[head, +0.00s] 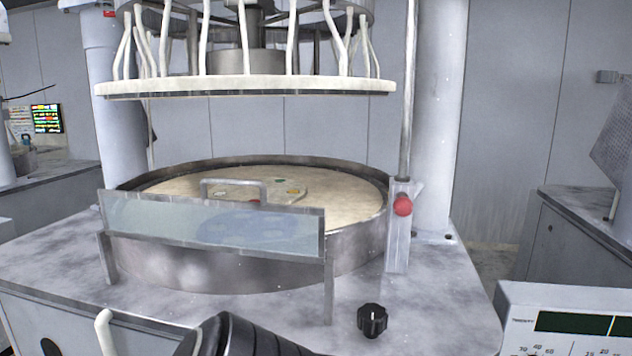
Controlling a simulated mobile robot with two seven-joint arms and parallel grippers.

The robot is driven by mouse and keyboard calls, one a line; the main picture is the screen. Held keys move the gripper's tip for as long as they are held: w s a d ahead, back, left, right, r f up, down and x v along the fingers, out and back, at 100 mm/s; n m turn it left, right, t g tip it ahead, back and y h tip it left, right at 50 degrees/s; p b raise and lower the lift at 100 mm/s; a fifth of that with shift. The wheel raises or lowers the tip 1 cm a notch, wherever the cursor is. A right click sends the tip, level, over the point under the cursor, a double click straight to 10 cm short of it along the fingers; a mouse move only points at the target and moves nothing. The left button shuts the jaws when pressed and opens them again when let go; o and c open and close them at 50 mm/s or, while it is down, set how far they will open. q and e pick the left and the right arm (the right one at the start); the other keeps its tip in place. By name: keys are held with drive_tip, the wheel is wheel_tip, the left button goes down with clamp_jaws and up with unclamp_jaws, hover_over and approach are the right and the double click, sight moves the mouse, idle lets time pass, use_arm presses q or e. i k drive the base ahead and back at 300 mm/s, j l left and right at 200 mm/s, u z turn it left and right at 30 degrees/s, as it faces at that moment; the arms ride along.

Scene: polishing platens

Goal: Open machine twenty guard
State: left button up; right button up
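The guard (160,221) is a clear panel in a grey metal frame. It stands on short posts in front of the round platen basin and leans a little. A grey metal bar handle (234,183) rises at its top edge. Behind it, the metal-rimmed basin (350,176) holds a pale platen (340,195) with a small disc carrying coloured spots (290,190). No machine number is readable. A dark ribbed part, probably my arm, shows at the bottom edge. Neither gripper is in view.
A pale upper plate (250,88) with white hoses hangs above the basin. A red ball knob (403,205) is on the right post, and a black knob (372,320) is on the worktop (440,290). A control box (565,315) stands at lower right.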

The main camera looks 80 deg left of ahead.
sight(263, 205)
drive_tip(key=u, duration=3.05)
